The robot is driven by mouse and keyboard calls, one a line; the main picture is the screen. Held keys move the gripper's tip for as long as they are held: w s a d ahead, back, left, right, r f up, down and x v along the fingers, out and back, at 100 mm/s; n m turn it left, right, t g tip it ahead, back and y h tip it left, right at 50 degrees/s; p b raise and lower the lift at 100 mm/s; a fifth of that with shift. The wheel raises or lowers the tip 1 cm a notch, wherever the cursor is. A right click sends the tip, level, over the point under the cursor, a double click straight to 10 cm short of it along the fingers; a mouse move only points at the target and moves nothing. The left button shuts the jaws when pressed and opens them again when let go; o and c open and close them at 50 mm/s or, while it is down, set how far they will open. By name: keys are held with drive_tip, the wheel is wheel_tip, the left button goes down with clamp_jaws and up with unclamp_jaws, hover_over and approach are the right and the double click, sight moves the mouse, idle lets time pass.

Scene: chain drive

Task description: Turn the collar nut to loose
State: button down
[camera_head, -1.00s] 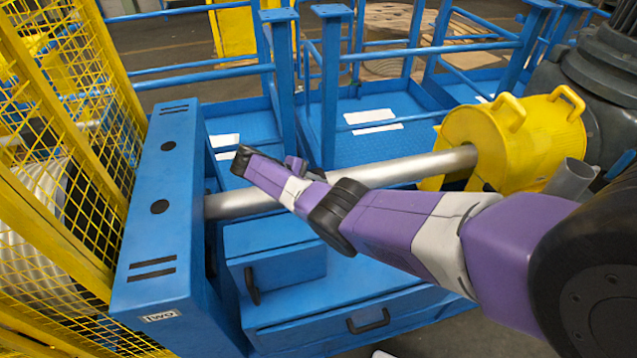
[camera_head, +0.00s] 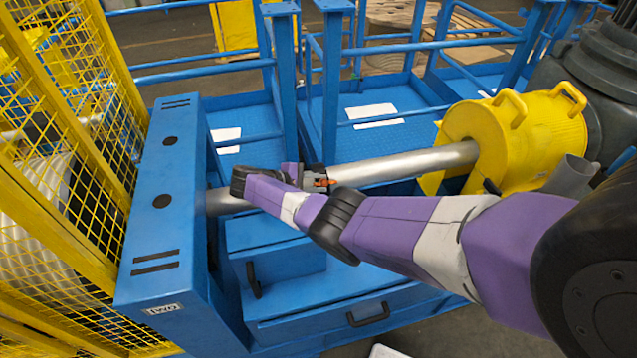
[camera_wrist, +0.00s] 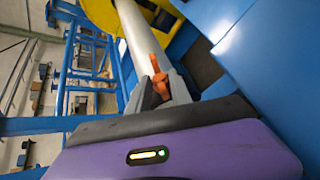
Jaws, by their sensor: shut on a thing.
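An orange piece that looks like the collar nut (camera_wrist: 157,68) shows in the wrist view, against the silver shaft. It also shows as a small orange bit in the head view (camera_head: 322,183). My gripper (camera_wrist: 159,86) has its grey fingers on either side of the orange piece, closed on it. The silver shaft (camera_head: 400,165) runs from the blue housing to the yellow drum. The fingers hide part of the nut, so its turn angle cannot be told.
The tall blue housing (camera_head: 165,220) stands left of my wrist, beside a yellow mesh guard (camera_head: 60,170). The yellow drum (camera_head: 520,140) is at the shaft's right end. Blue drawers (camera_head: 320,300) lie below my arm. Blue rails (camera_head: 330,90) stand behind the shaft.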

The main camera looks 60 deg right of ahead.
drive_tip(key=c, duration=1.5)
unclamp_jaws()
drive_tip(key=shift+f, duration=0.15)
drive_tip(key=shift+b+v, duration=0.3)
drive_tip(key=shift+v, duration=3.6)
drive_tip(key=shift+s, duration=0.1)
